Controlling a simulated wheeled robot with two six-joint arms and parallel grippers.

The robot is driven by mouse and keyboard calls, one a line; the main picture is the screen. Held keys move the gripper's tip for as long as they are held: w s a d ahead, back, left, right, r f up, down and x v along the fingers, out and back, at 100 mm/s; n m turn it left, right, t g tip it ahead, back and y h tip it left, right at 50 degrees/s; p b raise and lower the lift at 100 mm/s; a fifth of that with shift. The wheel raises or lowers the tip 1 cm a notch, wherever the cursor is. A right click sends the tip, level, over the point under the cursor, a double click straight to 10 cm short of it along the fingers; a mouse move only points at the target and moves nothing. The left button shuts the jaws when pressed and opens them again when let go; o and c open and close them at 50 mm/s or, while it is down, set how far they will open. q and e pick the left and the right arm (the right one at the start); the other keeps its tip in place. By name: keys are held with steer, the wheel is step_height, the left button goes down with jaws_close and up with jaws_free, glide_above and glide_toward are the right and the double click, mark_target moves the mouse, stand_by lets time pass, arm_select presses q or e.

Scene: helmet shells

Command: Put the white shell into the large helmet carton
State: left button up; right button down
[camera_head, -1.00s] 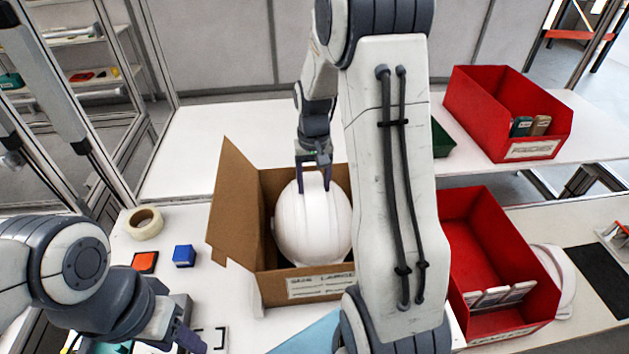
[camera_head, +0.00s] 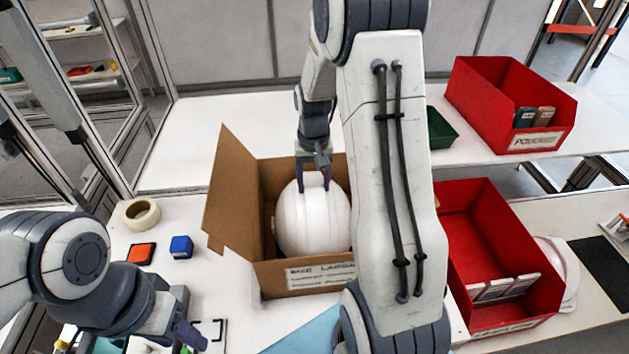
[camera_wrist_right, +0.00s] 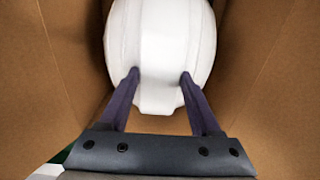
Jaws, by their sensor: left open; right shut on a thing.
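The white shell (camera_head: 310,222) sits inside the open large helmet carton (camera_head: 305,279), a brown cardboard box with a label on its front and a raised flap at the left. My right gripper (camera_head: 314,186) reaches down from above and is shut on the shell's back edge. In the right wrist view the shell (camera_wrist_right: 160,50) lies between the walls of the carton (camera_wrist_right: 268,80), with the fingers of my right gripper (camera_wrist_right: 160,76) on it. Whether the shell touches the carton floor is hidden. My left gripper (camera_head: 190,335) is open and empty at the lower left.
A red bin (camera_head: 500,310) with white packs stands right of my right arm, and another white shell (camera_head: 560,272) lies beside it. Another red bin (camera_head: 480,105) and a green tray (camera_head: 440,132) stand behind. Tape (camera_head: 141,214), an orange block (camera_head: 140,253) and a blue block (camera_head: 181,246) lie left of the carton.

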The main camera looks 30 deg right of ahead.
steer(key=shift+f+b, duration=1)
steer(key=shift+f, duration=0.6)
jaws_free()
step_height(320, 180, up, 10)
steer(key=shift+r+b, duration=0.25)
steer(key=shift+b, duration=0.2)
